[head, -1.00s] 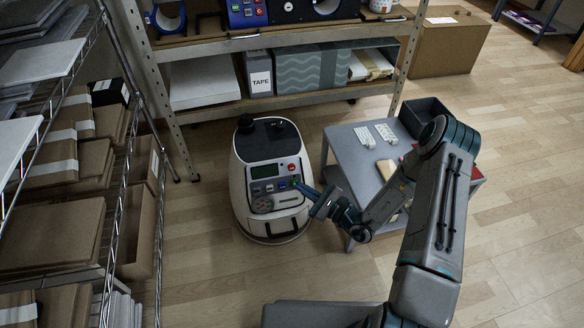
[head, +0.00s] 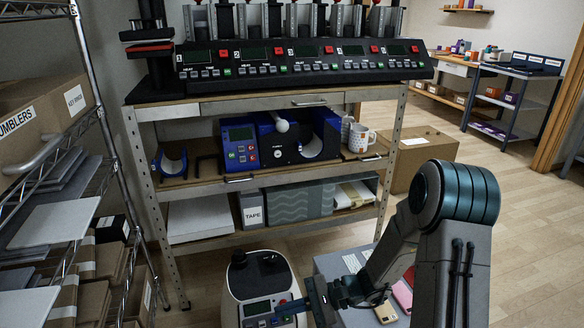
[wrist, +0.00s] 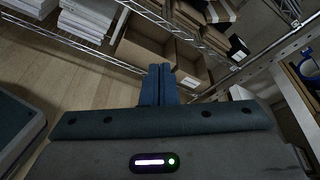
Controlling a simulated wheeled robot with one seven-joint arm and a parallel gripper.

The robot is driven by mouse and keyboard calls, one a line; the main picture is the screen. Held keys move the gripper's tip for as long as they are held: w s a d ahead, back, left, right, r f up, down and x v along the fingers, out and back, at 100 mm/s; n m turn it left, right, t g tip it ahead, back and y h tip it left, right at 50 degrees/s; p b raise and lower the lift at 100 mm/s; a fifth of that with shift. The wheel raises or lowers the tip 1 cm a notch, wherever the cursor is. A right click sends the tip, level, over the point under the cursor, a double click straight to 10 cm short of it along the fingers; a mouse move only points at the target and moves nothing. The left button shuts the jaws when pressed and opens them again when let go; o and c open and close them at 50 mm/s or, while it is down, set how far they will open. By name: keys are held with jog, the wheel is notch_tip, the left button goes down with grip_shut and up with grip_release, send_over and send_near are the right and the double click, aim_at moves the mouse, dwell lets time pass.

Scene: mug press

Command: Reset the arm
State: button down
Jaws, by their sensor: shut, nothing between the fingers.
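My gripper (wrist: 159,85) shows in the wrist view with its two blue fingers pressed together and nothing between them. In the head view my gripper (head: 283,309) is low in the picture, at the end of my bent arm, in front of the white machine (head: 256,278) with the control panel. I cannot tell whether the fingertips touch that machine. My arm rises on the right side of the head view and reaches down to the left.
A metal shelf rack (head: 232,184) stands ahead, with a mug press, mugs and a multi-station control unit (head: 300,62). A wire rack (head: 92,150) with boxes is on the left. A small grey table (head: 335,264) is right of the white machine. Open floor (head: 520,160) lies right.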

jog(key=s+d+r+n+t+h+p, duration=0.1)
jog(key=s+d+r+n+h+p, duration=0.2)
jog(key=r+p, duration=0.4)
jog(key=s+d+r+n+t+h+p, duration=0.2)
jog(key=s+d+r+h+p, duration=0.3)
jog(key=r, duration=1.2)
jog(key=s+d+r+n+t+h+p, duration=0.1)
jog(key=s+d+r+n+h+p, duration=0.2)
jog(key=r, duration=0.9)
jog(key=s+d+h+p, duration=0.1)
jog(key=d+h+p, duration=0.2)
jog(key=d+p, duration=0.1)
jog(key=shift+s+d+r+n+t+h+p, duration=0.3)
jog(key=shift+t+h+p, duration=0.1)
jog(key=shift+p, duration=0.45)
